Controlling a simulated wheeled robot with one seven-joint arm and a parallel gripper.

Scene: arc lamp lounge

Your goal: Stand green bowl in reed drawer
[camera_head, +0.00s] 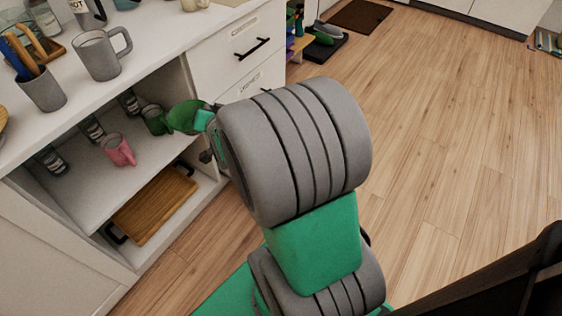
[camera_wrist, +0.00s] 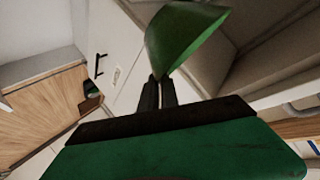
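The green bowl (camera_head: 186,116) is at the open shelf, by the right side of the cabinet. It appears tilted, and its hollow and rim show in the wrist view (camera_wrist: 184,38). My gripper (camera_wrist: 159,92) has its two dark fingers close together at the bowl's edge, seemingly pinching it. In the head view my gripper is mostly hidden behind my arm. Two white drawers with black handles are in view, an upper one (camera_head: 225,55) and a lower one (camera_head: 265,80), both closed. Their labels are too small to read surely, so I cannot tell which is reed.
A green mug (camera_head: 154,120), a pink mug (camera_head: 118,149) and several jars stand on the shelf. A wooden tray (camera_head: 155,205) lies below. The countertop (camera_head: 150,40) holds a grey mug (camera_head: 103,53) and a utensil cup (camera_head: 42,90). The wooden floor (camera_head: 440,130) at right is clear.

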